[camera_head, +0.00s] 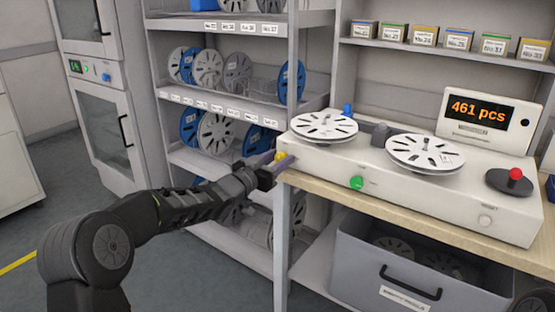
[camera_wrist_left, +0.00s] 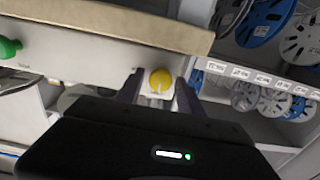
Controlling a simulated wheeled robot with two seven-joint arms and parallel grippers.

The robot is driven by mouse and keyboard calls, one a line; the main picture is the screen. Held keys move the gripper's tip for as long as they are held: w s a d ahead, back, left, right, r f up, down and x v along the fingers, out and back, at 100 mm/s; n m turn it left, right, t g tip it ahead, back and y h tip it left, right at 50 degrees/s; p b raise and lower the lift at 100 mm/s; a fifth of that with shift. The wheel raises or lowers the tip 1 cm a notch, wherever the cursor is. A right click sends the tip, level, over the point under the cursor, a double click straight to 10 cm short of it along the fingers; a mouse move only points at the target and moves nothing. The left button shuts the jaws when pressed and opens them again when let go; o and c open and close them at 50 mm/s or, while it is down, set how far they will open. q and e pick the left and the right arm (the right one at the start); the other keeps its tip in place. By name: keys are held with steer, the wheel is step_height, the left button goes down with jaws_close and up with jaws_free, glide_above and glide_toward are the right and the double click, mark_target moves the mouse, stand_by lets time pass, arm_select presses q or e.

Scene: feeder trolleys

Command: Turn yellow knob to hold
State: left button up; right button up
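The yellow knob (camera_head: 281,157) is on the left end of the cream counting machine (camera_head: 330,160), partly hidden by my gripper in the head view. In the left wrist view, the yellow knob (camera_wrist_left: 160,78) shows as a round cap with a pale mark on its lower part. My left gripper (camera_head: 276,165) is right at the knob. In the wrist view its two fingers (camera_wrist_left: 159,92) are apart, one on each side of the knob, with narrow gaps showing. Whether the fingertips touch it is not clear. My right gripper is not in view.
A green knob (camera_head: 356,183) is on the machine's front, and a red-topped knob (camera_head: 515,174) at its right. Two white reels lie on top; the display (camera_head: 479,110) reads 461 pcs. A reel rack (camera_head: 225,100) stands behind, and a grey bin (camera_head: 400,270) sits below the bench.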

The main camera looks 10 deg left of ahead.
arm_select(q)
jaws_close()
stand_by(0.6)
steer(key=m+b, duration=0.3)
steer(key=m, duration=0.1)
steer(key=shift+f, duration=0.15)
steer(key=m+b, duration=0.4)
steer(key=m, duration=0.2)
steer(key=shift+d, duration=0.1)
steer(key=shift+m+b, duration=2.15)
steer(key=shift+m, duration=1.85)
